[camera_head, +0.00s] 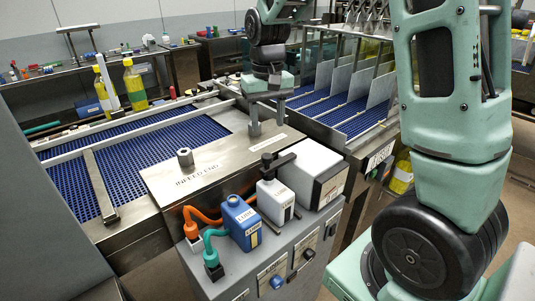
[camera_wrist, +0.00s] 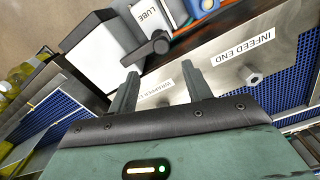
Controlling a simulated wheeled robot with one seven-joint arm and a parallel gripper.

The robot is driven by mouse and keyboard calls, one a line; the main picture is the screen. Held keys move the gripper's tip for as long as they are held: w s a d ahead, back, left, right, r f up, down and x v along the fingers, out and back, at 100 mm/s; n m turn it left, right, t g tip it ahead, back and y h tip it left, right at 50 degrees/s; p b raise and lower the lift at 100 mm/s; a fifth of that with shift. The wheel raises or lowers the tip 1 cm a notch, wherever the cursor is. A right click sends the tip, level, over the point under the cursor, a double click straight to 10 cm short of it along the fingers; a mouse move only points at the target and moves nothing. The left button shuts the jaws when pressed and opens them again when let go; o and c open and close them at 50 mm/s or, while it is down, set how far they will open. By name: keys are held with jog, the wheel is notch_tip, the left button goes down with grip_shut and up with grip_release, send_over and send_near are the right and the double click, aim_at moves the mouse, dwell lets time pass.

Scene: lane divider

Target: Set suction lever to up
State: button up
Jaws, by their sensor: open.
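A dark grey lever (camera_head: 280,160) sits beside the white box at the front edge of the steel deck. No label naming it as the suction lever is readable. Its bar looks about level, with a thicker round end toward the left. It also shows in the wrist view (camera_wrist: 146,48), beyond my fingertips. My gripper (camera_head: 255,133) is above the steel deck, behind the lever and apart from it. In the wrist view my gripper (camera_wrist: 160,72) has its two fingers spread with nothing between them.
A white box (camera_head: 312,173), a white LUBE container (camera_head: 275,202) and a blue container (camera_head: 241,222) crowd the lever's front. A metal post (camera_head: 185,158) stands near the INFEED END label. Lane dividers (camera_head: 345,80) rise behind. The deck's middle is clear.

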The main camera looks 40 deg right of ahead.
aim_at(267, 155)
notch_tip(267, 155, down, 12)
jog(key=shift+a+r+p, duration=0.15)
jog(key=shift+p, duration=0.6)
grip_shut()
